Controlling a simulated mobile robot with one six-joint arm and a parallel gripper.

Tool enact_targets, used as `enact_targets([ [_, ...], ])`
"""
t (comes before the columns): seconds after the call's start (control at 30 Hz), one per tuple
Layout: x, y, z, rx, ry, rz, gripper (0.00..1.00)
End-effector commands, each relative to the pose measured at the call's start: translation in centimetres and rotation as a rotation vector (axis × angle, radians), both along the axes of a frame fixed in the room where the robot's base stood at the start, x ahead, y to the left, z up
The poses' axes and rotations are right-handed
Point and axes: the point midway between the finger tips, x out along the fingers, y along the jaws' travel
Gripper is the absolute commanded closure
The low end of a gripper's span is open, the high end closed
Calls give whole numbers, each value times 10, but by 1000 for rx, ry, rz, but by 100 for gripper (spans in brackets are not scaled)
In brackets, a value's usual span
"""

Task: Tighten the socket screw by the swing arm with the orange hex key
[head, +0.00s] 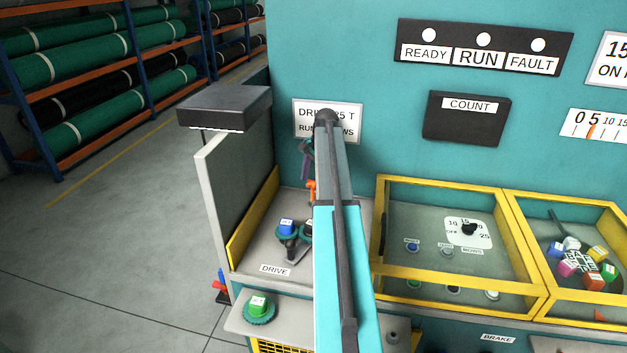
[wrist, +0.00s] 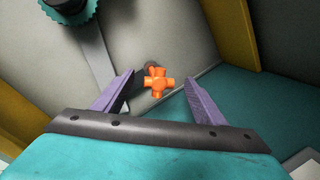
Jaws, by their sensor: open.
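The orange hex key (wrist: 155,84) stands between and just beyond the fingertips of my gripper (wrist: 160,76) in the wrist view, its several-armed orange head toward the camera. My gripper is open, with a gap to the key on both sides. In the head view only a sliver of the orange key (head: 311,191) shows beside my arm, below my purple finger (head: 306,163). A grey arm (wrist: 92,48), apparently the swing arm, runs from a green toothed wheel toward the key. The socket screw cannot be made out; a dark round piece sits behind the key.
The drive bay has a grey side wall (head: 222,190) and a yellow strip (head: 253,218) at left. A blue-capped wheel (head: 287,226) stands on its floor. A green wheel (head: 259,307) lies on the front ledge. Yellow-framed covers (head: 457,279) stand to the right.

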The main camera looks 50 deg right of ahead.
Motion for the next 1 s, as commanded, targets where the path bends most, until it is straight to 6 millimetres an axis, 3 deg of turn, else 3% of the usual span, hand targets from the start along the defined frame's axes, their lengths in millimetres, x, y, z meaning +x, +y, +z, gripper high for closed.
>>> enact_targets([
  [0.6,-1,1,0,1,0,1,35],
  [1.0,-1,2,0,1,1,2,99],
])
